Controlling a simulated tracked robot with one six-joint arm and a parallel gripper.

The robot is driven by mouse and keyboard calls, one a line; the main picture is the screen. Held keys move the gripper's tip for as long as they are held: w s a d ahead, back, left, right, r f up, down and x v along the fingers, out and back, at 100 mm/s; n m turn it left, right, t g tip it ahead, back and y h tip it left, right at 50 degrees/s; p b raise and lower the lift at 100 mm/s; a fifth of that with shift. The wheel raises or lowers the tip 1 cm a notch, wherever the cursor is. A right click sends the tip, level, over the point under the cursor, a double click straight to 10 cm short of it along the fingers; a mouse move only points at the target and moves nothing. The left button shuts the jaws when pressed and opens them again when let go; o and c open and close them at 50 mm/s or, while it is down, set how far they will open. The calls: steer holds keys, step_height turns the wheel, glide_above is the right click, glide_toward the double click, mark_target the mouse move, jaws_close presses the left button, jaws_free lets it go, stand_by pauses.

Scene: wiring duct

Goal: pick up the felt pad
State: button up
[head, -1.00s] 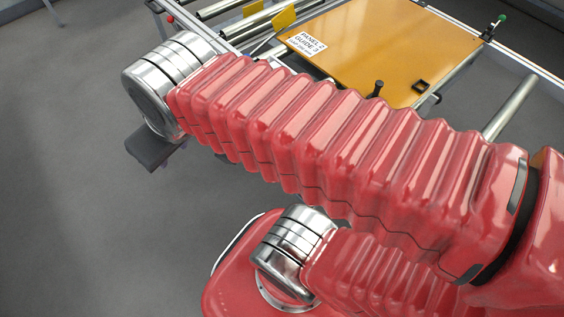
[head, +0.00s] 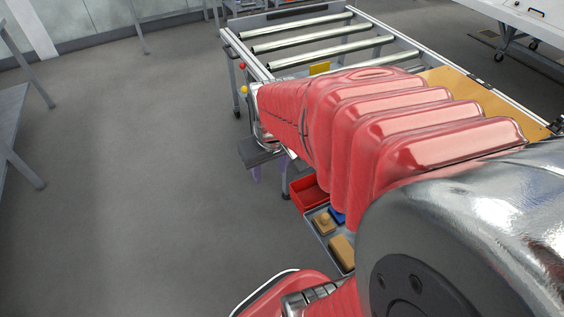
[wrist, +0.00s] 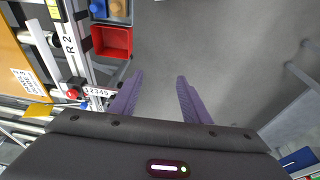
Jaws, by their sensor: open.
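I cannot pick out a felt pad for certain in either view. A grey tray (head: 318,228) beside the conveyor frame holds a tan block (head: 343,250), a smaller tan piece with a knob (head: 323,222) and a blue item (head: 337,214). My arm hides part of this tray. In the wrist view the blue item (wrist: 98,8) and a tan round piece (wrist: 117,7) show at the top left edge. My gripper (wrist: 158,85) has its two purple fingers apart, with only bare floor between them. It is empty and away from the tray.
A red bin (head: 308,194) adjoins the tray; it also shows in the wrist view (wrist: 112,42). The roller conveyor (head: 320,45) with an orange panel (head: 470,90) stands behind my arm. The grey floor (head: 150,150) to the left is clear.

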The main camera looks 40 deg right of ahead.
steer(key=s+d+f+m+g, duration=0.2)
steer(key=s+d+f, duration=0.1)
steer(key=d+f, duration=0.65)
steer(key=m+y, duration=0.1)
glide_above(326, 216)
step_height(326, 216, down, 7)
steer(key=shift+a+f+g, duration=0.1)
steer(key=shift+a+g, duration=0.1)
steer(key=shift+g, duration=0.2)
steer(key=shift+f, duration=4.3)
steer(key=shift+d+f, duration=0.15)
steer(key=shift+f, duration=2.45)
